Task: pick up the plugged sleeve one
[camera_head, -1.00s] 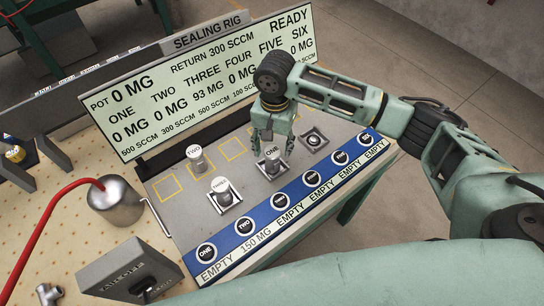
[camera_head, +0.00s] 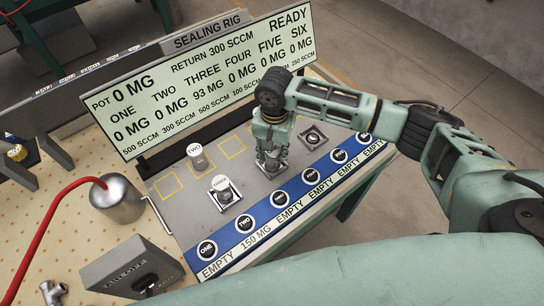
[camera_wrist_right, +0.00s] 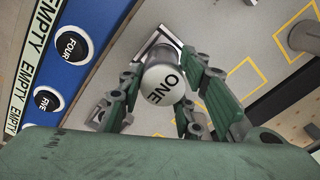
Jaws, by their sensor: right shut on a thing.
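The plugged sleeve one (camera_wrist_right: 162,84) is a pale metal cylinder with a light top marked ONE, seen from above in the right wrist view. My right gripper (camera_head: 270,160) comes down over it in the head view, and its green fingers (camera_wrist_right: 168,92) are shut on its two sides. The gripper mostly hides the sleeve in the head view. A square white-edged holder (camera_wrist_right: 152,42) shows behind the sleeve in the wrist view. I cannot tell whether the sleeve still sits in it. My left gripper is not in view.
Sleeve TWO (camera_head: 198,159) stands on the grey bench top. Sleeve THREE (camera_head: 222,191) stands in a holder, left of my gripper. Another holder (camera_head: 313,137) without a sleeve is to the right. A blue button strip (camera_head: 260,232) runs along the front; the display board (camera_head: 205,80) stands behind.

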